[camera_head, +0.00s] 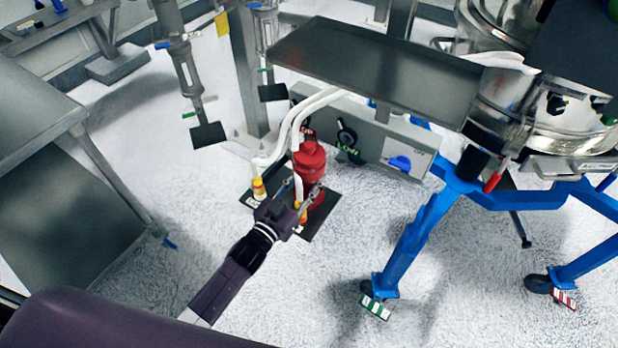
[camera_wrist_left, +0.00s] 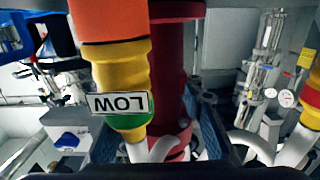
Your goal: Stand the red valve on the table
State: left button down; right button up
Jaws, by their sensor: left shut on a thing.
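The red valve (camera_head: 309,165) is a red cylinder with a domed top, upright near the middle of the head view. My left gripper (camera_head: 302,190) is shut on its lower body, one finger on each side. In the left wrist view the red body (camera_wrist_left: 178,60) stands between the fingers, partly hidden by an orange-yellow hose end (camera_wrist_left: 122,70) with a "LOW" label. A grey metal table (camera_head: 40,110) is at the left of the head view. The valve's underside is hidden. My right gripper is not in view.
White hoses (camera_head: 268,157) with yellow ends run close beside the valve. A black plate (camera_head: 322,222) lies below it. A steel tray (camera_head: 370,62) and a grey control box (camera_head: 370,142) are behind. A blue wheeled frame (camera_head: 412,240) stands right. Pale floor is open between.

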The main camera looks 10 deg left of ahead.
pick_arm(q)
jog(key=shift+s+f+b, duration=0.15)
jog(key=shift+f+b, duration=0.25)
jog(key=shift+f, duration=0.2)
jog(key=c, duration=1.3)
grip_release()
jog(key=shift+s+f, duration=0.15)
jog(key=shift+f, duration=0.2)
